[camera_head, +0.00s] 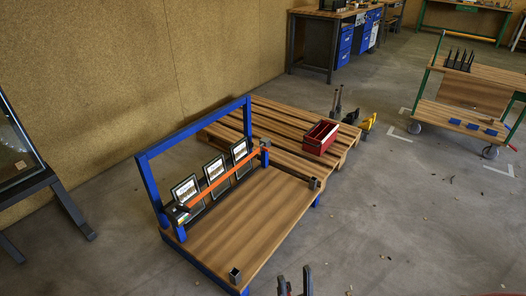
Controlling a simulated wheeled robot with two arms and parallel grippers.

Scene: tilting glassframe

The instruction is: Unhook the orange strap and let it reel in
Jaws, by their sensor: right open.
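The orange strap (217,183) is stretched taut across three framed panels (213,170) that lean in a row on a wooden-decked cart (235,225) with a blue upright frame. Its far end meets a grey fitting (265,143) near the right blue post. Its near end meets a dark piece (182,214) by the left post; the hook detail is too small to tell. My right gripper (295,281) is open and empty at the bottom edge, in front of the cart and well apart from the strap. My left gripper is not in view.
A pallet (277,117) with a red box (320,137) stands behind the cart. A glass pane (14,145) on a dark stand is at left. A green-framed trolley (466,118) stands at right, workbenches at the back. Short square posts (235,275) rise at the cart's front edge. Right floor is mostly clear.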

